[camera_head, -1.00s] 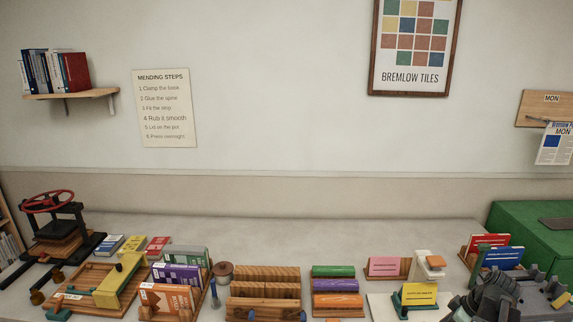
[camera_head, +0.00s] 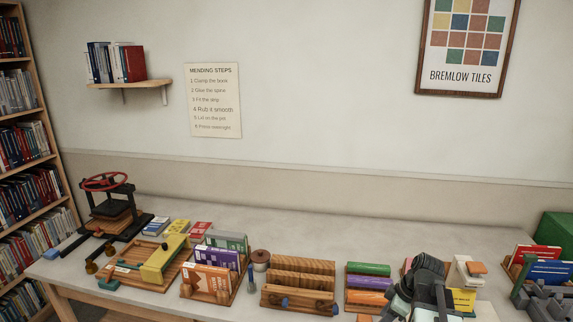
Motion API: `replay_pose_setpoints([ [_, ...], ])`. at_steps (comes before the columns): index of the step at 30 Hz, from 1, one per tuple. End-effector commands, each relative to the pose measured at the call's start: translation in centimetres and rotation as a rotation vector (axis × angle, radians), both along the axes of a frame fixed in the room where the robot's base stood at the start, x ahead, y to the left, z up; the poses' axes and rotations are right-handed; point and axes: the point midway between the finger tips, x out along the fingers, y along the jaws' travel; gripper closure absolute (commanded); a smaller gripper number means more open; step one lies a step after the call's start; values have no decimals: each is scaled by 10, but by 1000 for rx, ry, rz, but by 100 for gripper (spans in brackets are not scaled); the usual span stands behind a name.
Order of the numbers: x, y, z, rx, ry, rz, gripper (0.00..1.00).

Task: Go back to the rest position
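My arm shows at the lower right as a dark grey, jointed shape. My gripper (camera_head: 422,306) is at its lower end, near the bottom edge of the picture. It is in front of the card stands and the slotted rack of coloured rolls. Its fingers are small and blend with the arm, so whether they are open or shut is unclear. I see nothing that is clearly held. The arm hides part of a pink card and the stand of a yellow card (camera_head: 462,300).
A long pale table (camera_head: 365,240) carries a book press (camera_head: 108,210), a yellow clamp board (camera_head: 165,262), a book rack (camera_head: 212,280), a wooden slotted block (camera_head: 298,285) and coloured rolls (camera_head: 369,270). Red and blue books (camera_head: 545,270) stand at right. A bookcase (camera_head: 28,150) stands left.

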Motion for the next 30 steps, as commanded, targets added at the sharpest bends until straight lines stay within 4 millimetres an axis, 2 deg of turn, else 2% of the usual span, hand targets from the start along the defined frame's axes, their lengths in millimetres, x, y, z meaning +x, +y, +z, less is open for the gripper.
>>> replay_pose_setpoints([
  [1,2,38,-2,-13,24,27,59],
  [3,2,82,-4,-34,62,23,59],
  [6,-3,133,-7,-70,119,-31,59],
  [9,-14,172,-10,-116,171,-146,59],
  [10,-18,179,-10,-128,186,-192,59],
  [13,-27,186,-12,-165,223,-379,59],
  [18,-35,169,-13,-194,265,-730,59],
  [21,-35,165,-13,-194,280,-882,59],
  [24,-35,162,-13,-182,291,-964,59],
  [30,-35,162,-13,-179,293,-982,59],
])
